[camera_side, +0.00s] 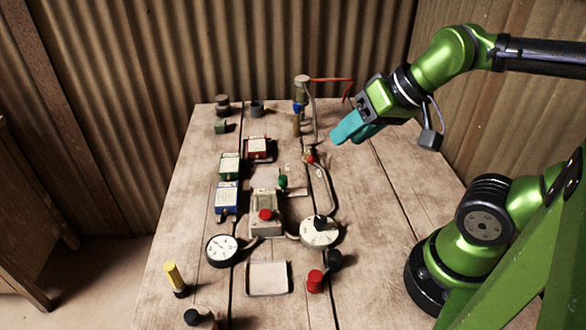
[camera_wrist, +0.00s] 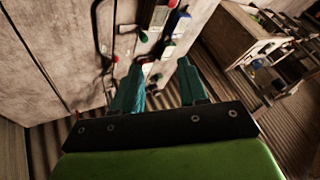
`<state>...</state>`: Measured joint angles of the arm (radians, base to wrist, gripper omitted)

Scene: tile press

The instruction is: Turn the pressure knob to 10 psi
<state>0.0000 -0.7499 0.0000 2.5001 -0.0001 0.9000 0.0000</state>
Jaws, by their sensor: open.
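A round white dial with a black knob (camera_side: 319,231) on it lies on the right half of the table, towards the front; I take it to be the pressure knob. Its scale marks are too small to read. A round white gauge (camera_side: 222,250) with a black rim lies to its left; its reading is not legible. My gripper (camera_side: 340,137) has teal fingers and hangs above the table's back right, well behind the knob and apart from it. In the wrist view my gripper (camera_wrist: 162,66) is open, with nothing between its fingers. I cannot pick out the knob there.
A press-like unit with a red button (camera_side: 265,215) stands left of the knob. A red cylinder (camera_side: 315,281) and an empty tray (camera_side: 267,278) lie in front. A pump-like post (camera_side: 302,90) with a red lever stands at the back. The table's right side (camera_side: 400,200) is clear.

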